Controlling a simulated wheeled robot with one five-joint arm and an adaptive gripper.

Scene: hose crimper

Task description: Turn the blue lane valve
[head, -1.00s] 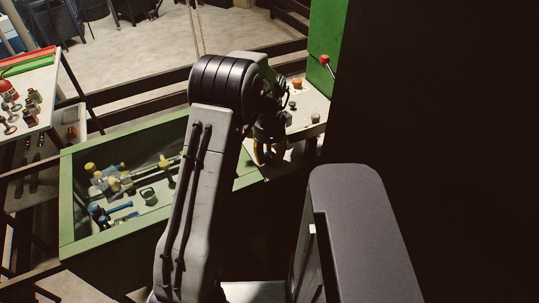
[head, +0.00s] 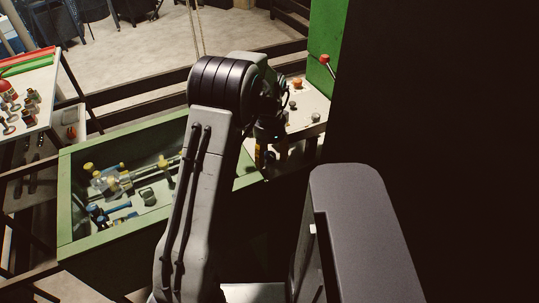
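Blue valve parts (head: 97,213) sit low in the front left of the green open box, with a blue bar (head: 118,207) beside them. I cannot tell which blue piece is the valve's handle. Yellow-capped fittings (head: 112,180) stand just behind them. My gripper (head: 264,168) hangs fingers down past the box's right end, beside the control panel. It is well apart from the blue parts. Its fingers show small, dark and nearly edge-on, so their opening cannot be made out. My arm covers the right part of the box.
The green box (head: 66,205) has raised walls around the fittings. A pale control panel (head: 305,110) with knobs and a red-tipped lever (head: 325,60) stands at the right. A white table (head: 38,85) with small parts is at the far left. Dark rails run behind the box.

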